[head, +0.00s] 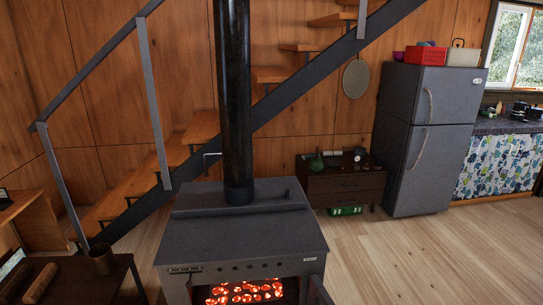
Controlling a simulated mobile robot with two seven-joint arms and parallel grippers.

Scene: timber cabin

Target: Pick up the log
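A short brown log (38,284) lies on a dark low table (75,286) at the lower left of the head view. Neither of my grippers is in view.
A grey wood stove (245,235) with glowing embers (245,291) and a black flue (236,100) stands in the centre. A brown cup (102,261) stands on the table near the log. Stairs rise behind. A fridge (430,130) stands at right; floor (430,260) before it is clear.

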